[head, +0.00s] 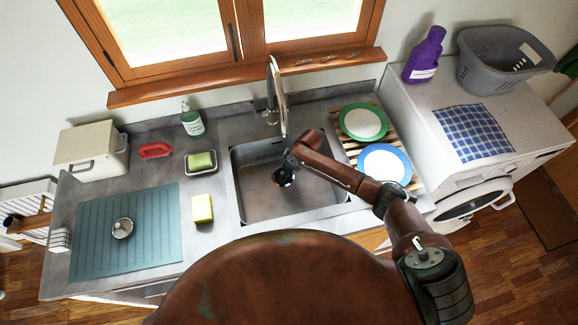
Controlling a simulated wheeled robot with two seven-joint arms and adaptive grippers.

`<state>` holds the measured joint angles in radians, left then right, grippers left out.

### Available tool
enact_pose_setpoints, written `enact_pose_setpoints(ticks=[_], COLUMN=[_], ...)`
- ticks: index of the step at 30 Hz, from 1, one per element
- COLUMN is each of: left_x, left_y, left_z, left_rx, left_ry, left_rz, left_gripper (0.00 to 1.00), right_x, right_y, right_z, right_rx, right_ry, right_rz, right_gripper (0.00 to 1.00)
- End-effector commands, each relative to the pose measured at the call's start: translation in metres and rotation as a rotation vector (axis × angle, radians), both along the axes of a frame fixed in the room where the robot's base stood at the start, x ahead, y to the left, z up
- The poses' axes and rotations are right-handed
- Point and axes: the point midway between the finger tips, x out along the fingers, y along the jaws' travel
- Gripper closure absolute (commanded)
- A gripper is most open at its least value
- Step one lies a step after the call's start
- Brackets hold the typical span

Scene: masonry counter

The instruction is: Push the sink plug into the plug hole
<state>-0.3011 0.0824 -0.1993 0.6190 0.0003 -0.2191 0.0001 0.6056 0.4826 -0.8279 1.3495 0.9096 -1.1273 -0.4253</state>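A small round metal piece with a knob-like centre (122,228) lies on the teal ribbed mat left of the sink; it looks like a sink plug or strainer, but I cannot tell which. The steel sink (250,205) is set in the counter under the tap. My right gripper (284,179) points down inside the sink outline, over the basin floor. Its fingers are small and dark, and I cannot tell whether they are open or hold anything. The plug hole is not visible; the gripper may hide it. My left gripper is not in view.
The tap (279,95) stands behind the sink. A yellow sponge (202,208), a soap dish (201,163), a red brush (155,150) and a green-labelled bottle (192,122) are to its left. Plates (384,165) on a slatted rack stand close to my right arm.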

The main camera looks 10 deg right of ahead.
Motion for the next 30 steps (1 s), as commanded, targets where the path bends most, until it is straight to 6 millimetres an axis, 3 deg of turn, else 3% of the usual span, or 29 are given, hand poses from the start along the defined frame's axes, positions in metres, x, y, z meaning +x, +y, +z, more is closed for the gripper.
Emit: enact_pose_setpoints(ticks=[9, 15, 21, 30], left_x=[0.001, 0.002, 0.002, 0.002], left_y=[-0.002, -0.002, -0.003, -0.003], left_z=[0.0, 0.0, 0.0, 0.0], left_rx=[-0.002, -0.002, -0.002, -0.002], left_ry=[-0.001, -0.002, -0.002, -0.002], left_rz=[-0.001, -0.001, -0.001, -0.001], left_gripper=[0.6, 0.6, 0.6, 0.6], right_x=[-0.009, -0.015, -0.017, -0.017], right_y=[-0.021, -0.031, -0.034, -0.034], right_z=[0.06, 0.09, 0.101, 0.102], right_rx=[-0.001, -0.001, -0.001, -0.001], right_ry=[-0.002, 0.0, 0.0, 0.0], right_rz=[0.001, 0.0, 0.0, 0.0], right_gripper=[0.67, 0.67, 0.67, 0.67])
